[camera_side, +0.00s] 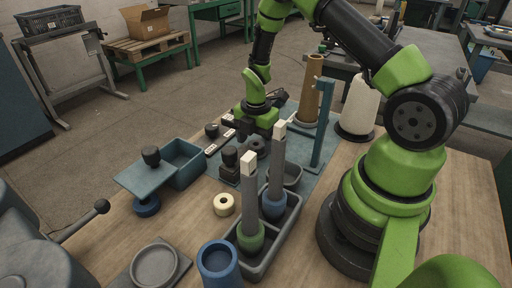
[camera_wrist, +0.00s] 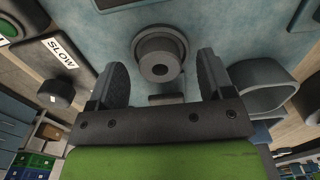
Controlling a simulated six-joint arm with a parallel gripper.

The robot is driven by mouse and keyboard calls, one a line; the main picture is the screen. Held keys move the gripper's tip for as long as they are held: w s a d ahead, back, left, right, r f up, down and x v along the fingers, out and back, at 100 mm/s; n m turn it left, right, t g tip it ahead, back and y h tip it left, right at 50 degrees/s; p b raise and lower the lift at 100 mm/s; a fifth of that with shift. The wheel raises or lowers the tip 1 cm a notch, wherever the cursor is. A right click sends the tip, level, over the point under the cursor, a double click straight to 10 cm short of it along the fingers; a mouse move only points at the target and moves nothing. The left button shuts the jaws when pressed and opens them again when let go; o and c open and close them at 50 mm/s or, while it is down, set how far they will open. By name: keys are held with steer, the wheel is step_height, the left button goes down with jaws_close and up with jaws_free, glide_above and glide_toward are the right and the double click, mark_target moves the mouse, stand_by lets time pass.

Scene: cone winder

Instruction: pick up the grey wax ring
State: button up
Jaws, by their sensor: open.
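The grey wax ring (camera_wrist: 160,54) appears in the wrist view as a round grey piece with a dark centre hole and a wider rim, on the blue-grey plate (camera_wrist: 215,22). My gripper (camera_wrist: 162,66) is open, with one finger on each side of the ring and gaps between. I cannot tell how far the fingertips are above the plate. In the side view my gripper (camera_side: 256,130) points down over the plate, and a dark grey ring (camera_side: 258,147) shows partly hidden beneath it. A cream ring (camera_side: 224,204) lies apart on the wooden table.
A grey tray (camera_side: 262,268) holds two upright spindles close to my gripper. A teal post (camera_side: 322,125), a brown cone (camera_side: 312,90) and a white cone (camera_side: 359,105) stand behind.

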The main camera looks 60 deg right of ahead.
steer(key=shift+f, duration=0.35)
steer(key=c, duration=1)
steer(key=shift+r, duration=0.1)
